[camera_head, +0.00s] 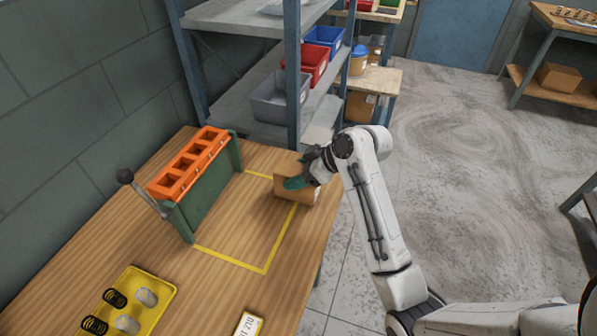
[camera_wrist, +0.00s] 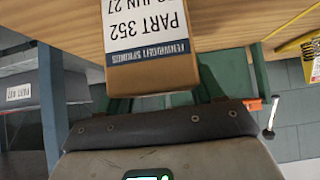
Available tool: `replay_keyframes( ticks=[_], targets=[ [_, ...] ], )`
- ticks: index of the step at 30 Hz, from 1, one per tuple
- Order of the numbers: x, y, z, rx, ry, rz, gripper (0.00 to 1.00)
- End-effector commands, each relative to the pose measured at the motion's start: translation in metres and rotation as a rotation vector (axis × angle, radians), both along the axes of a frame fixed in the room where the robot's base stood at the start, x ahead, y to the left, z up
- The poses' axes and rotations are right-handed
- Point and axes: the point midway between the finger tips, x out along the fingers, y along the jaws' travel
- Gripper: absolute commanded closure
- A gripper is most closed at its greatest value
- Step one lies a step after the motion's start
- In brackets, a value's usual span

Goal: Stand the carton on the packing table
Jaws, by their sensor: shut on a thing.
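The carton (camera_head: 303,196) is a small brown box at the far right corner of the yellow outline on the wooden packing table (camera_head: 110,230). In the wrist view the carton (camera_wrist: 155,72) shows a white and blue label reading "PART 352", upside down in the picture. My gripper (camera_head: 297,182) is shut on the carton, with a green finger against its side. I cannot tell whether the carton touches the tabletop or hangs just above it. The far finger and part of the carton are hidden.
An orange-topped green coiler (camera_head: 190,170) with a lever stands left of the outline. A yellow tray (camera_head: 130,300) of springs and a label card (camera_head: 248,325) lie nearer. A metal shelf with bins (camera_head: 280,95) stands behind. The outlined area is mostly clear.

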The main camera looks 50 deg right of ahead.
Motion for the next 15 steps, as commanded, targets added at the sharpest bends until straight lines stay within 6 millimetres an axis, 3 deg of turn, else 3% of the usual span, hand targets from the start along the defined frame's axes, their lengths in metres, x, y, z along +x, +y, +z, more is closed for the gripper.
replay_keyframes(
  ticks=[12,13,15],
  targets=[
    [0.0004,-0.0003,-0.0050,-0.001,-0.004,-0.001,0.89],
    [-0.0001,0.0000,-0.0054,0.000,-0.001,0.000,0.31],
    [-0.0002,-0.0001,-0.0052,0.000,0.000,0.000,0.24]
  ],
)
